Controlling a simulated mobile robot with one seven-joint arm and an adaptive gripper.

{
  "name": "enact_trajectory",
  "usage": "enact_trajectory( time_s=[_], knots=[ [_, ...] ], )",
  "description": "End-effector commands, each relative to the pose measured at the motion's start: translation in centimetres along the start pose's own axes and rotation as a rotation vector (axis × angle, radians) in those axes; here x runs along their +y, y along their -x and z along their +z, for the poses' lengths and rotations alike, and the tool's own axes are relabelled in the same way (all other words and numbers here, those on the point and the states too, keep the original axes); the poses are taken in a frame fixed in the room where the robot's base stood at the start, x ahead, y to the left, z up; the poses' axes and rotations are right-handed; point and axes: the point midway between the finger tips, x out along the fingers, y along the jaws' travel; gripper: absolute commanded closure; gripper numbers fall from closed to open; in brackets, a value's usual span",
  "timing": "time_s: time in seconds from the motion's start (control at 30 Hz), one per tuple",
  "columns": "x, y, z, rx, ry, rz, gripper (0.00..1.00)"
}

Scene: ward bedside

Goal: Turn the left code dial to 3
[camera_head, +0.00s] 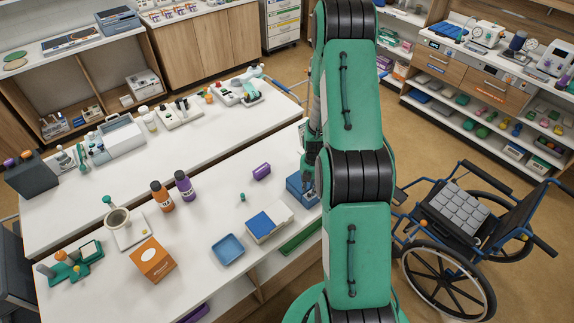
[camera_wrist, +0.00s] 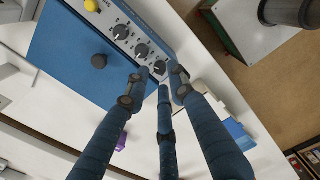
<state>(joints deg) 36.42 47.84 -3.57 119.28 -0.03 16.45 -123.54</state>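In the wrist view, a blue box (camera_wrist: 80,50) carries a light front panel with a row of three dark code dials. The upper left dial (camera_wrist: 122,32), middle dial (camera_wrist: 142,50) and lower right dial (camera_wrist: 160,68) have pointers too small to read. My gripper (camera_wrist: 157,84) has its dark blue fingers spread apart. The fingertips are close around the lower right dial; I cannot tell whether they touch it. In the head view, the blue box (camera_head: 298,188) stands at the table's right edge, partly hidden by my arm, as is my gripper (camera_head: 309,168).
A yellow knob (camera_wrist: 98,61) sits on the box. The white table (camera_head: 200,230) also bears a blue tray (camera_head: 228,249), a white-and-blue box (camera_head: 268,224), a purple cylinder (camera_head: 262,171) and an orange box (camera_head: 152,259). A wheelchair (camera_head: 470,230) stands on the floor to the right.

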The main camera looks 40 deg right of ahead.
Motion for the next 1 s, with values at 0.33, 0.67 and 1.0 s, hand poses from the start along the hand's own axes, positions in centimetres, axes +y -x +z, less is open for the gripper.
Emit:
enact_trajectory(
  time_s=[0.33,0.67,1.0],
  knots=[
    [0.1,4.1,0.0,-0.001,-0.001,0.002,0.77],
    [0.1,8.2,0.1,-0.001,-0.001,0.002,0.77],
    [0.3,11.7,-0.4,-0.004,-0.022,0.007,0.77]
  ],
)
